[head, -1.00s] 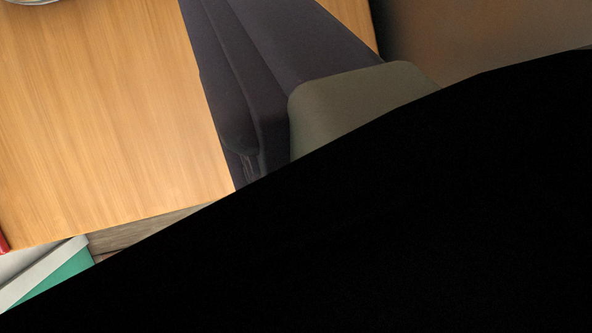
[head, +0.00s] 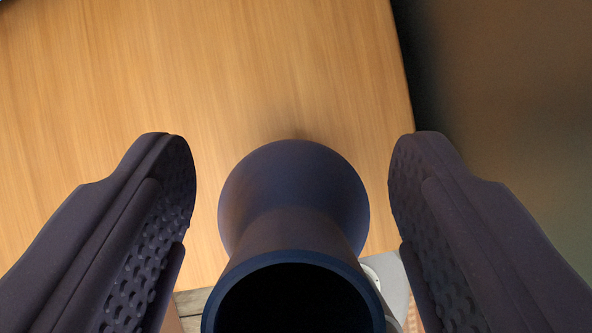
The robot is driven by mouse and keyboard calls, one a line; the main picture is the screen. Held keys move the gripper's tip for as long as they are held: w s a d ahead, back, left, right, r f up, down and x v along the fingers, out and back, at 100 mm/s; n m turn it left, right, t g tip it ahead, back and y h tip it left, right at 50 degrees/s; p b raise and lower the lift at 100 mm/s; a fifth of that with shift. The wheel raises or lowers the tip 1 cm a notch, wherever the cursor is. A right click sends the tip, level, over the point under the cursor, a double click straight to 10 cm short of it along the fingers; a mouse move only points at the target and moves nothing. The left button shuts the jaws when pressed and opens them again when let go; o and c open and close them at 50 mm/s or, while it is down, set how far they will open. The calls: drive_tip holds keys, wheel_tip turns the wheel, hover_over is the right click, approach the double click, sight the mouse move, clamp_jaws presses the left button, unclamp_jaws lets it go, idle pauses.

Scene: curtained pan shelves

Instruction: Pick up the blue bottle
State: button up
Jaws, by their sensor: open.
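The blue bottle (head: 295,190) is dark blue, with a round body and a wide open mouth facing the camera at the bottom middle of the view. It appears to stand on a wooden surface (head: 120,80). My gripper (head: 293,150) is open, with one dark finger on each side of the bottle. A gap shows between each finger and the bottle, so neither finger touches it. The bumpy inner pads of the fingers face the bottle. The bottle's base is hidden below its round body.
The wooden surface is bare ahead of the bottle and to the left. Its right edge runs close to the right finger, with a dark brownish area (head: 500,90) beyond. A small grey and white thing (head: 388,275) shows partly behind the bottle's right side.

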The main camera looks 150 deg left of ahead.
clamp_jaws()
